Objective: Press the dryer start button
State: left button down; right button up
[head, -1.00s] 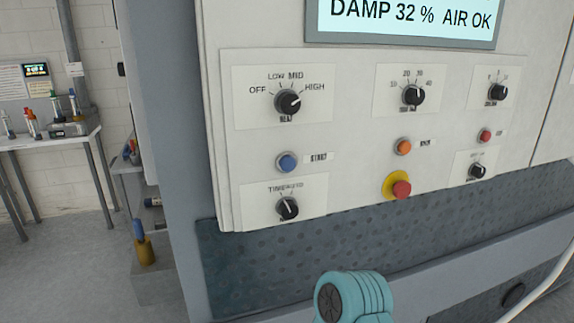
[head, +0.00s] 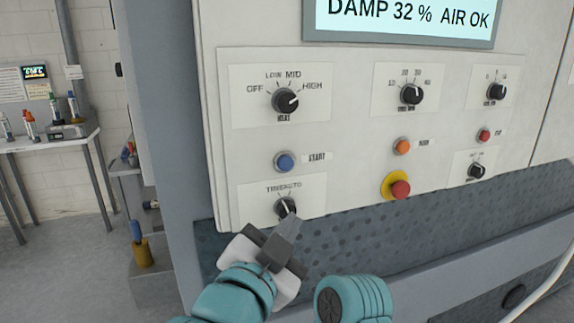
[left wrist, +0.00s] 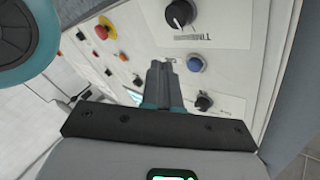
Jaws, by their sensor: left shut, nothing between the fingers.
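The start button is a blue round button (head: 284,161) with a START label beside it, on the white control panel at the upper left. It also shows in the left wrist view (left wrist: 194,64), just right of the fingertips. My left gripper (head: 291,226) is shut and empty. In the head view its fingertips overlap the lower edge of the TIMER/AUTO knob (head: 286,207), below the blue button. Whether they touch the panel, I cannot tell. A teal part of my own arm (head: 352,300) shows at the bottom centre. My right gripper is not visible.
A heat knob (head: 285,101) sits above the blue button. An orange button (head: 402,147), a red mushroom button on a yellow base (head: 398,188) and more knobs are to the right. The display (head: 405,18) reads DAMP 32 % AIR OK. A table (head: 50,145) stands far left.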

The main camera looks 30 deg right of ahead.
aim_at(285, 163)
pick_arm(q)
jog(key=s+d+r+m+h, duration=0.1)
jog(key=s+r, duration=0.3)
jog(key=r, duration=0.2)
jog(key=shift+d+m+g+h, duration=0.25)
jog(key=shift+m+g+h, duration=0.05)
jog(key=shift+m+h, duration=0.1)
jog(key=shift+w, duration=0.1)
jog(key=w+p, duration=0.2)
jog(key=w+d+p, duration=0.1)
jog(key=w+p, duration=0.1)
jog(key=w, duration=0.1)
jog(key=w+d+p, duration=0.1)
jog(key=w+p, duration=0.1)
jog(key=w, duration=0.1)
jog(key=shift+w, duration=0.2)
jog(key=shift+w, duration=0.1)
dwell(1.4)
jog(key=shift+w+d+f, duration=0.1)
jog(key=shift+w, duration=0.25)
